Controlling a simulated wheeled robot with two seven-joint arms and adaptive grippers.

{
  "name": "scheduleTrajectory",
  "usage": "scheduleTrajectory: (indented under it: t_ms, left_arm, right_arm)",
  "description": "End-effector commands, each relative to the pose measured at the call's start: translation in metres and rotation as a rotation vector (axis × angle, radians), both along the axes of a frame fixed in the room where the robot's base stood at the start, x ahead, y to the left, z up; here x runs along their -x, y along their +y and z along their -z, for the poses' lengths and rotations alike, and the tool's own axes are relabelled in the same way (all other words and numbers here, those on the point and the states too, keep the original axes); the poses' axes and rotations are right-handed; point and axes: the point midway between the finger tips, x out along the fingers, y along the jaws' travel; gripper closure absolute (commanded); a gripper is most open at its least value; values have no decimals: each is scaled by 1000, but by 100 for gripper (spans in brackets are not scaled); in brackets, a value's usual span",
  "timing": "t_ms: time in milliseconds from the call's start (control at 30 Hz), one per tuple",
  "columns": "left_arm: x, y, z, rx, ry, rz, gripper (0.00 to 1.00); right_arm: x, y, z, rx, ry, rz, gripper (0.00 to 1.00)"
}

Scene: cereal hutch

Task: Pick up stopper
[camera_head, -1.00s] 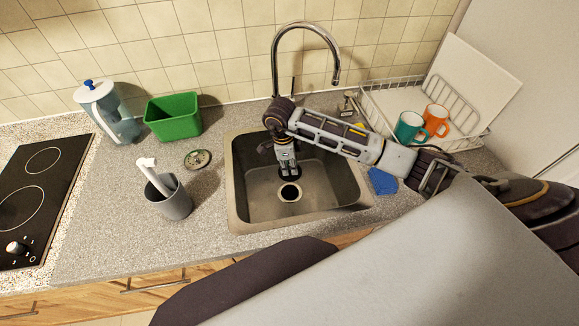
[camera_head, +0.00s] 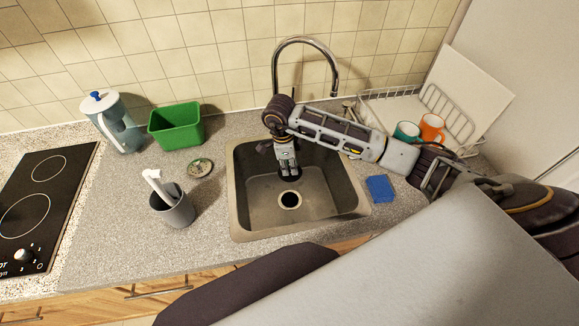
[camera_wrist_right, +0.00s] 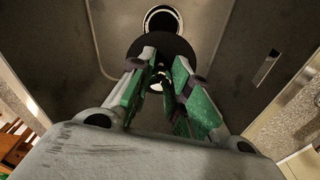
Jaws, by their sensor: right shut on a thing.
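The stopper is a dark round disc (camera_wrist_right: 160,40) in the right wrist view, at the tips of my right gripper (camera_wrist_right: 160,72). The green-padded fingers are shut on it; its middle is partly hidden by them. In the head view my right gripper (camera_head: 289,170) points down inside the steel sink (camera_head: 240,205), with the dark stopper (camera_head: 290,177) at its tips. The drain hole (camera_head: 290,201) shows clear of the stopper in the sink floor, and the drain (camera_wrist_right: 162,18) also shows beyond the disc in the wrist view. My left gripper is not in view.
A tall faucet (camera_head: 337,75) arches behind the sink. A blue sponge (camera_head: 380,188) lies right of it, with a dish rack (camera_head: 465,125) and mugs beyond. A grey cup (camera_head: 174,210), green bin (camera_head: 176,127) and pitcher (camera_head: 112,120) stand left.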

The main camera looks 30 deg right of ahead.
Motion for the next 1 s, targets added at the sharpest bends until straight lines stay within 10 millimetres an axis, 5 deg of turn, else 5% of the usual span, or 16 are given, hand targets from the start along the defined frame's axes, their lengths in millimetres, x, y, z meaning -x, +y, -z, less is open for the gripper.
scheduleTrajectory:
  t_ms: [1000]
  left_arm:
    - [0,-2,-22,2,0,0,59]
  right_arm:
    - [0,0,-41,0,0,1,100]
